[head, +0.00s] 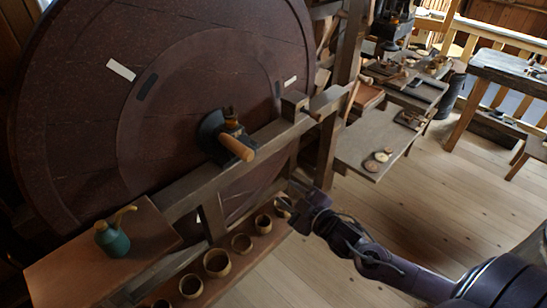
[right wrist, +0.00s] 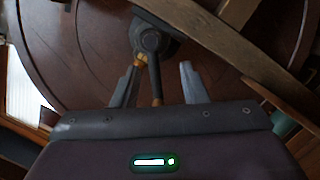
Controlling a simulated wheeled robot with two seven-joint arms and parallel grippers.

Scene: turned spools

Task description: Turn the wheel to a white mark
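The big dark red wheel (head: 70,120) fills the left of the head view. A white mark (head: 121,69) lies on its upper left face and another white mark (head: 290,81) on its right side. Its crank has a dark hub and a wooden handle (head: 237,148) pointing toward me. My right gripper (head: 300,207) is below and right of the handle, apart from it. In the right wrist view, its two fingers (right wrist: 158,84) are spread, and the handle (right wrist: 156,88) shows between and beyond them, not gripped. My left gripper is out of view.
A wooden beam (head: 185,194) crosses in front of the wheel. Several bowls (head: 217,262) stand on a low shelf below it. A green oil can (head: 112,239) sits on a board at lower left. A side bench (head: 362,147) is at right; the floor (head: 420,200) before it is clear.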

